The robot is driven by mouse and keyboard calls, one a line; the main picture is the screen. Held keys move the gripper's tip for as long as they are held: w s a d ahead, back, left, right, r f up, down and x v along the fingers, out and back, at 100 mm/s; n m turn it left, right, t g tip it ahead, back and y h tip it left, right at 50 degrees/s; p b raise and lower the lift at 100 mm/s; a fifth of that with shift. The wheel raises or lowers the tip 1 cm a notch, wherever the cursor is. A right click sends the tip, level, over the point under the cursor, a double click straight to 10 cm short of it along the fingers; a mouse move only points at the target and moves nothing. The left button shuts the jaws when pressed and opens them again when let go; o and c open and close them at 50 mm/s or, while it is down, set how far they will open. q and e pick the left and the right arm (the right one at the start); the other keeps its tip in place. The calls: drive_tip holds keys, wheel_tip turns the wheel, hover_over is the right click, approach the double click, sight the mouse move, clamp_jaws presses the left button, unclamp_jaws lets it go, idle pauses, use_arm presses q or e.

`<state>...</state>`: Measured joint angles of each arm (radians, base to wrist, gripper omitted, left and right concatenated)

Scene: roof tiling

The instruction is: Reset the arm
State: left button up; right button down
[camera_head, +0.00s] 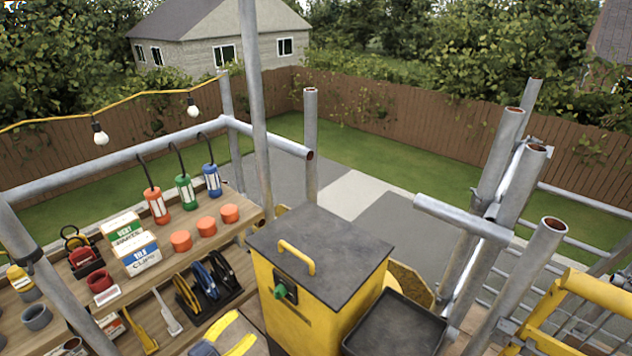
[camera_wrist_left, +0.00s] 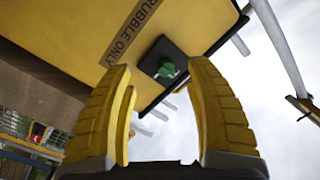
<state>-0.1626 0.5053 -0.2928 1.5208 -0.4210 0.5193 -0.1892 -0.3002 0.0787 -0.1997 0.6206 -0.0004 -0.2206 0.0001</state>
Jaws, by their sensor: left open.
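My left gripper (camera_head: 235,332) shows at the bottom edge of the head view, with yellow fingers in front of the yellow rubble box (camera_head: 330,312). In the left wrist view its two fingers (camera_wrist_left: 160,78) are spread apart with nothing between them. A green knob (camera_head: 280,291) on a black plate sits on the box's front. In the left wrist view the green knob (camera_wrist_left: 167,69) appears beyond the fingertips, beside the words "RUBBLE ONLY" (camera_wrist_left: 131,32). I cannot tell the exact gap between fingers and knob. My right gripper is not in view.
The box has a dark lid (camera_head: 322,250) with a yellow handle (camera_head: 297,257). Shelves of tools and boxes (camera_head: 135,252) stand at left. A black tray (camera_head: 395,325) lies right of the box. Scaffold poles (camera_head: 495,190) rise at right, and a rail (camera_head: 120,160) crosses the left.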

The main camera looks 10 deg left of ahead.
use_arm(q)
drive_tip(key=s+a+f+n+g+y, duration=0.1)
drive_tip(key=a+f+n+y, duration=0.2)
drive_tip(key=f, duration=0.4)
drive_tip(key=s+a+f+n+g+y, duration=0.15)
drive_tip(key=a+f, duration=0.25)
drive_tip(key=f, duration=0.4)
drive_tip(key=s+a+f+n+g+y, duration=0.35)
drive_tip(key=s+f, duration=0.85)
drive_tip(key=f, duration=0.4)
drive_tip(key=s+d+f+n+g, duration=0.1)
drive_tip(key=s+f, duration=0.4)
drive_tip(key=s, duration=0.5)
drive_tip(key=s+d+f+n+g, duration=0.1)
drive_tip(key=s+d+f+g, duration=0.3)
drive_tip(key=s, duration=0.7)
drive_tip(key=s+d+f+n+g+y, duration=0.1)
drive_tip(key=s+d+f+g, duration=0.2)
drive_tip(key=s+d+f, duration=0.3)
drive_tip(key=s, duration=0.5)
drive_tip(key=shift+s+d, duration=0.1)
